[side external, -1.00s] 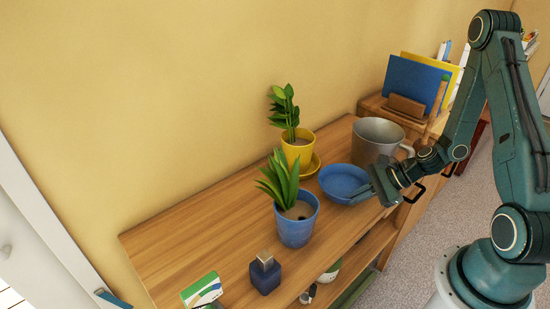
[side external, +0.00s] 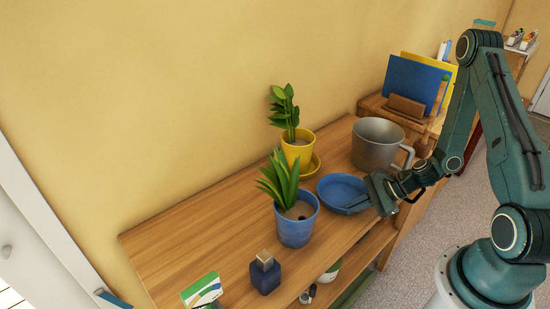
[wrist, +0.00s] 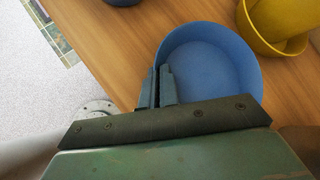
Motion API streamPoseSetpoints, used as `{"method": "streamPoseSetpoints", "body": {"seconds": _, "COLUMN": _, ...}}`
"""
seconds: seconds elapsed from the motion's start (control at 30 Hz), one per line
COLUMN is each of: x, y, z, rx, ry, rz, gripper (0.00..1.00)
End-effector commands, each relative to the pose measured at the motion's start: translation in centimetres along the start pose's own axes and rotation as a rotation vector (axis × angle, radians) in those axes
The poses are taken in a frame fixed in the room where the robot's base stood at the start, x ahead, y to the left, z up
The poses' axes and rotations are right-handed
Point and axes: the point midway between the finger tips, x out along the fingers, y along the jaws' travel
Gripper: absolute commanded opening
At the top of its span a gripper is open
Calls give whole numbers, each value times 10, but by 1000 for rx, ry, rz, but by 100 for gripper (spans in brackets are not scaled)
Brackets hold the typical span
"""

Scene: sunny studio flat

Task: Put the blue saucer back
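The blue saucer (side external: 341,189) is a shallow round dish over the right part of the wooden shelf top. My gripper (side external: 372,196) holds its right, near rim. In the wrist view the two fingers (wrist: 160,82) are close together with the wall of the saucer (wrist: 215,65) between them. The saucer is empty and looks about level; I cannot tell whether its base touches the wood. The blue pot (side external: 296,231) with a spiky plant stands to its left, directly on the shelf top.
A yellow pot (side external: 297,152) stands on a yellow saucer (side external: 312,168) just behind. A grey metal mug (side external: 375,146) is close at the back right. A dark blue bottle (side external: 265,276) stands at the front. The shelf top (side external: 200,245) is clear on the left.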

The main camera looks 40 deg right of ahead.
Motion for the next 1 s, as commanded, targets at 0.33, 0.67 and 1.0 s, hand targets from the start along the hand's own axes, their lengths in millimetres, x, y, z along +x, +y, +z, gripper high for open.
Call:
{"method": "streamPoseSetpoints", "body": {"seconds": 0.33, "x": 2, "y": 1, "z": -2, "rx": 0, "ry": 0, "rz": 0, "gripper": 14}}
{"method": "streamPoseSetpoints", "body": {"seconds": 0.67, "x": 1, "y": 1, "z": -1, "rx": 0, "ry": 0, "rz": 0, "gripper": 24}}
{"method": "streamPoseSetpoints", "body": {"seconds": 1.0, "x": -13, "y": -1, "z": 0, "rx": 1, "ry": 2, "rz": -3, "gripper": 24}}
